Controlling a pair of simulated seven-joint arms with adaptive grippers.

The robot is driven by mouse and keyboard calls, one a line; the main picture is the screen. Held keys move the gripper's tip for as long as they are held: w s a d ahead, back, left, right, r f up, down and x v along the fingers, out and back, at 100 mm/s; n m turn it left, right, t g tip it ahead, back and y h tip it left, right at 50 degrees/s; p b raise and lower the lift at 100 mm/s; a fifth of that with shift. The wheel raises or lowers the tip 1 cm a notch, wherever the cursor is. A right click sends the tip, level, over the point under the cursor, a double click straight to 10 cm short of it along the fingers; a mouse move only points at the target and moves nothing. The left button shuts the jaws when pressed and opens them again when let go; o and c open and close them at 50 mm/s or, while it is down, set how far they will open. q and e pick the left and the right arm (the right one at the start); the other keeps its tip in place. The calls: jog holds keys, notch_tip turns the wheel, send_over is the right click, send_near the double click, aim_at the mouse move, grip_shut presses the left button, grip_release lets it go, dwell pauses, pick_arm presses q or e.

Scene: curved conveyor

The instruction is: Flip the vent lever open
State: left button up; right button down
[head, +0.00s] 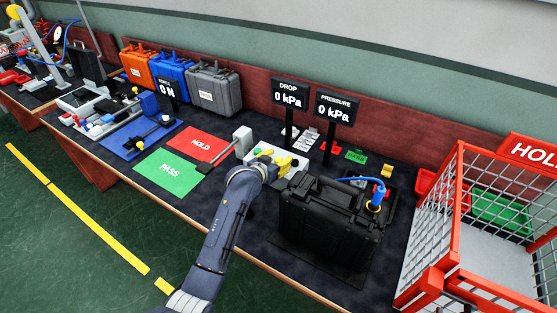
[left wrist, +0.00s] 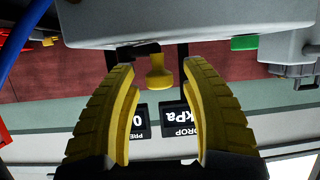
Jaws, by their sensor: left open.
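A light grey control box (head: 263,147) sits on the bench behind the black case, and its face fills the top of the left wrist view (left wrist: 210,20). A small yellow flared knob (left wrist: 158,76), which looks like the vent lever's handle, sticks out from the box beside a short black part (left wrist: 135,51). My left gripper (head: 276,163) is at the box in the head view, partly covering it. In the left wrist view its yellow fingers (left wrist: 159,66) are open, one on each side of the knob, with gaps on both sides. My right gripper is not in view.
A black case (head: 325,225) with a blue hose stands right of my left gripper. Displays reading DROP (head: 289,96) and PRESSURE (head: 336,105) show 0 kPa behind the box. A red wire cage (head: 455,215) is at the right.

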pick_arm(q)
jog(key=shift+c, duration=0.4)
grip_shut()
jog(key=shift+w+r, duration=0.1)
jog(key=shift+r, duration=0.05)
